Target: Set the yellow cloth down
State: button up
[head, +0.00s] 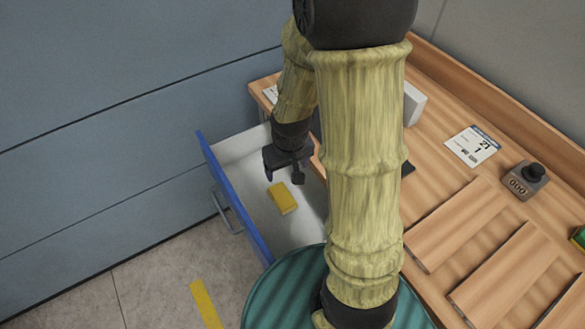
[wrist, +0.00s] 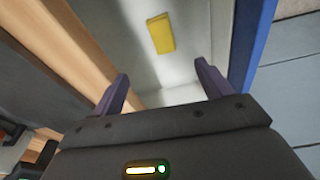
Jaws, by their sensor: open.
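The yellow cloth (head: 282,198) is a small folded block lying on the white floor of an open drawer (head: 238,150) with a blue front. It also shows in the wrist view (wrist: 161,33), beyond my fingertips and apart from them. My gripper (head: 284,177) is over the drawer, above and close to the cloth in the head view. In the wrist view my gripper (wrist: 160,80) has its two fingers spread wide with nothing between them.
The drawer's blue front (head: 235,200) and white walls surround the space. A wooden worktop (head: 440,190) to the right holds a white card (head: 471,146), a counter with a black knob (head: 525,180) and wooden panels (head: 505,275). The drawer floor around the cloth looks clear.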

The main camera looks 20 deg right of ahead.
jog(key=s+r+m, duration=0.1)
jog(key=s+r, duration=0.5)
jog(key=r, duration=0.1)
jog(key=shift+a+t, duration=0.3)
jog(key=shift+a, duration=0.1)
